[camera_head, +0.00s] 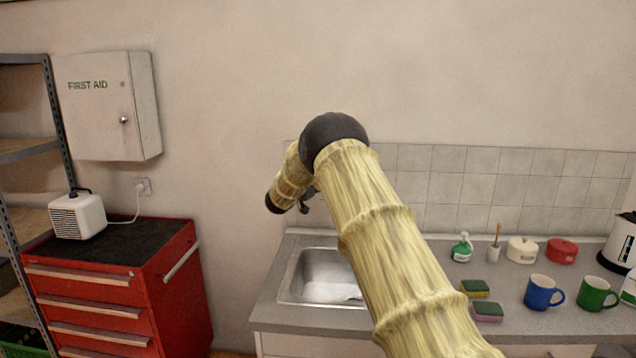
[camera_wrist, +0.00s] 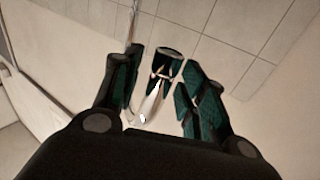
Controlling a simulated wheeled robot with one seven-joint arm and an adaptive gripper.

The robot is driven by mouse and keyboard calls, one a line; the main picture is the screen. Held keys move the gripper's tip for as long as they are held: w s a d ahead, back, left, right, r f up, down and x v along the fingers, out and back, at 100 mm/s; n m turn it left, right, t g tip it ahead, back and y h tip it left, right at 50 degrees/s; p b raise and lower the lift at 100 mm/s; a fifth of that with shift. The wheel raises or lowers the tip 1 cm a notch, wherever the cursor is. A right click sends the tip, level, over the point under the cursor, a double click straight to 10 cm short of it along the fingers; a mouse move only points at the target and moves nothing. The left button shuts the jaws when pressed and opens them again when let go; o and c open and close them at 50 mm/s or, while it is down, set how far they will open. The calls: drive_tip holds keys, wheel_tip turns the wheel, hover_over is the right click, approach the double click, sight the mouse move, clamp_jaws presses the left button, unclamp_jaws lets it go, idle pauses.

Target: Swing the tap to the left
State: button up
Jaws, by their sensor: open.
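The tap is hidden behind my arm in the head view. The steel sink basin (camera_head: 312,278) shows to the left of my arm, set into the grey counter. My gripper (camera_wrist: 153,80) is open, its dark fingers with green pads spread apart in the wrist view. A pale metallic piece (camera_wrist: 151,103), which looks like part of the tap, lies between the fingers. I cannot tell whether any finger touches it. In the head view only a small dark part of the gripper shows, above the sink.
Sponges (camera_head: 475,288), a blue mug (camera_head: 541,292), a green mug (camera_head: 594,294) and a green soap bottle (camera_head: 462,250) stand on the counter right of my arm. A red tool cabinet (camera_head: 180,290) stands to the left, below a first aid box (camera_head: 100,110). Tiled wall (camera_head: 450,185) is behind.

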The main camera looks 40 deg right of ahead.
drive_tip(key=v, duration=1.2)
idle(0.4)
